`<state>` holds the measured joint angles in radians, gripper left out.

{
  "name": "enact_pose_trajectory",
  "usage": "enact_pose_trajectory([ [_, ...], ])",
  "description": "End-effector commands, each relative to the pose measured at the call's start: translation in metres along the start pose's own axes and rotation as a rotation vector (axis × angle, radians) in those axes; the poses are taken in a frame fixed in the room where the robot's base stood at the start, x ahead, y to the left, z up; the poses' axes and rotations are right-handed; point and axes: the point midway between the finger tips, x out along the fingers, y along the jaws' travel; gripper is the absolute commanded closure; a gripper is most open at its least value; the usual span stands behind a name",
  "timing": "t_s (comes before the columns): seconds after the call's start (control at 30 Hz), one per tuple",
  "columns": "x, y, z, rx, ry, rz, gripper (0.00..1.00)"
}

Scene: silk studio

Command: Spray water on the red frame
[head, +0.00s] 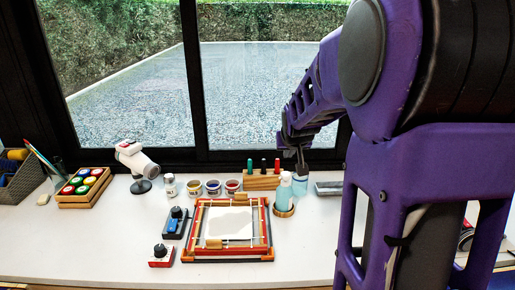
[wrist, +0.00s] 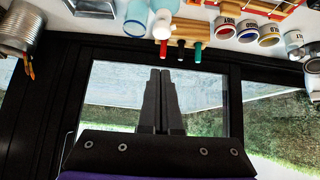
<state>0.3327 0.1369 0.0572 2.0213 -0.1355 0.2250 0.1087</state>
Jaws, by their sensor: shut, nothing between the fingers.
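The red frame (head: 267,226) lies on the white table in the head view, with pale cloth (head: 229,222) stretched inside it. A pale-blue bottle (head: 284,194) stands right of the frame's back corner on a round wooden base. A second bluish bottle (head: 300,186) stands close behind it. Bottles also show upside down at the top of the wrist view (wrist: 138,14). I cannot tell for sure which one sprays. My gripper (head: 301,172) is above and behind the bottles, partly hidden by my arm. In the wrist view its fingers (wrist: 160,72) are together and empty.
A wooden block with coloured pegs (head: 262,182) stands left of the bottles. Paint jars (head: 213,187) stand behind the frame. A blue device (head: 175,222) and a red-based device (head: 161,255) sit left of it. The window (head: 260,95) is close behind. The front left table is clear.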

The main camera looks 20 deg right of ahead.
Motion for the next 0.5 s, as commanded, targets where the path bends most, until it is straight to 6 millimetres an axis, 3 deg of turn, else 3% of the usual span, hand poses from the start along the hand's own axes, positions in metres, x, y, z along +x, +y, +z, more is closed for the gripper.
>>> enact_pose_trajectory([
  [0.03,0.017,0.000,0.004,0.000,-0.002,0.000,1.00],
  [0.2,0.051,0.000,0.003,0.000,-0.001,0.000,1.00],
  [0.5,0.070,0.000,0.027,0.000,0.000,0.000,1.00],
])
